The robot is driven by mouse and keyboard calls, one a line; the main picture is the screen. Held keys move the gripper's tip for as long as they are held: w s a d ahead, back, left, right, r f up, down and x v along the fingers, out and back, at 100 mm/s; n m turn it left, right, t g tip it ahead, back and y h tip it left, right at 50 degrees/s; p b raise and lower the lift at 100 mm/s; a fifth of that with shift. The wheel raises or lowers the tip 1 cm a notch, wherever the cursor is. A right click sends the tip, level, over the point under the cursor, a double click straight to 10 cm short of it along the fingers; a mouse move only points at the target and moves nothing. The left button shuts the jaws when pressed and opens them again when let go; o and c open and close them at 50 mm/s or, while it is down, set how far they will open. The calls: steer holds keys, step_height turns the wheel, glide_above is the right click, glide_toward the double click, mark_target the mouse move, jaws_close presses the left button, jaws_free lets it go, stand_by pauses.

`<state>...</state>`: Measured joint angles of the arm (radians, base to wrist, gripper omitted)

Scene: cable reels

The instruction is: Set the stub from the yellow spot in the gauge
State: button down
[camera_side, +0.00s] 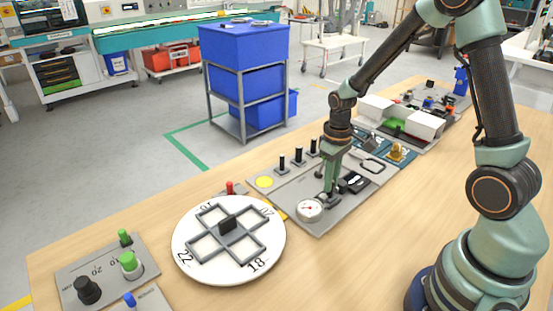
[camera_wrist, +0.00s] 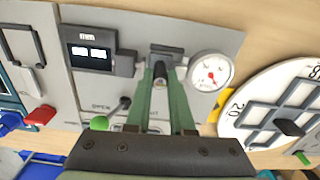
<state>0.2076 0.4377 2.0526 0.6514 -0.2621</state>
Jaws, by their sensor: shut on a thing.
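My gripper (camera_side: 328,197) points down at the gauge, its green fingers shut on a small dark stub (camera_wrist: 160,76). In the wrist view the fingertips (camera_wrist: 161,72) and stub are at the gauge's dark block, between the round dial (camera_wrist: 212,72) and the display box (camera_wrist: 90,55). I cannot tell whether the stub is seated or just above. In the side view the fingers hide most of the stub; the dial (camera_side: 309,210) and display box (camera_side: 352,182) show beside them. The yellow spot (camera_side: 264,182) on the grey plate is bare.
Several black pegs (camera_side: 298,156) stand behind the gauge. A white round tray (camera_side: 185,261) with a dark cross-shaped frame lies to the left. A lever with a green ball (camera_wrist: 99,123) is near the fingers. A plate with green and black knobs (camera_side: 107,275) is at front left.

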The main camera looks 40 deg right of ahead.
steer(key=shift+a, duration=0.25)
steer(key=c, duration=0.7)
jaws_free()
steer(key=shift+r, duration=4.05)
